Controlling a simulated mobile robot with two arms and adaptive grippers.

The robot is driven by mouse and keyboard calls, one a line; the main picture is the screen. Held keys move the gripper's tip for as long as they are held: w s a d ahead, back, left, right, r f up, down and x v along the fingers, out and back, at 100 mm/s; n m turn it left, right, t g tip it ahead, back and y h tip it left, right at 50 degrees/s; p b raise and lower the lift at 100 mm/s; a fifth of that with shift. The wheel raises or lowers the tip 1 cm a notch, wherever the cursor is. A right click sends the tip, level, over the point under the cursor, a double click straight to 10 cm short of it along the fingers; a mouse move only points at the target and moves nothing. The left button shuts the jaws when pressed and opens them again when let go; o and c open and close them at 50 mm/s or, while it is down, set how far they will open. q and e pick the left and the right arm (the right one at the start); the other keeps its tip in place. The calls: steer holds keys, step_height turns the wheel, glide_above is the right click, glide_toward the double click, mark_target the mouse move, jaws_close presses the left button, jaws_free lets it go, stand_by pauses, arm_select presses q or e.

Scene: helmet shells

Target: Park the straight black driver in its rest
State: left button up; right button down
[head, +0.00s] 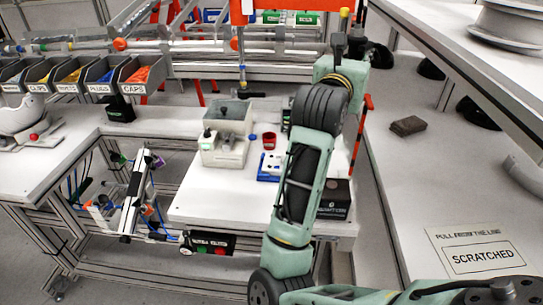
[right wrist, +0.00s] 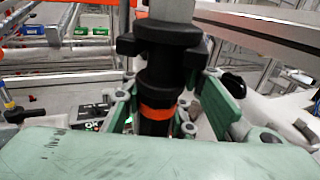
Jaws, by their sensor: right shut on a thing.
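The straight black driver (right wrist: 160,76) stands upright in the right wrist view, with an orange band around its lower part. A wide black collar (right wrist: 165,38) sits around its top; I cannot tell whether this belongs to the driver or to a rest. My right gripper (right wrist: 160,101) is shut on the driver, with green fingers on both sides. In the head view my right gripper (head: 342,58) is raised at the upper middle, and the driver is only a small dark shape there. I cannot clearly make out the rest. My left gripper is not in view.
A white table (head: 200,205) below holds a grey bin (head: 235,112), a red cup (head: 269,141) and a dark box. Labelled parts bins (head: 95,75) stand at left. A grey bench (head: 420,190) with a "SCRATCHED" sign (head: 483,253) and an overhead shelf lie at right.

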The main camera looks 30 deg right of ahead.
steer(key=d+r+p, duration=0.1)
steer(key=s+d+r+p, duration=0.1)
steer(key=d, duration=0.1)
steer(key=shift+s+d+r+p, duration=0.2)
steer(key=shift+r+p, duration=0.15)
steer(key=c, duration=1.9)
jaws_free()
steer(key=shift+a, duration=0.15)
steer(key=o, duration=0.6)
steer(key=shift+o, duration=0.9)
steer(key=shift+w+f, duration=0.1)
steer(key=o, duration=0.6)
steer(key=shift+c, duration=0.2)
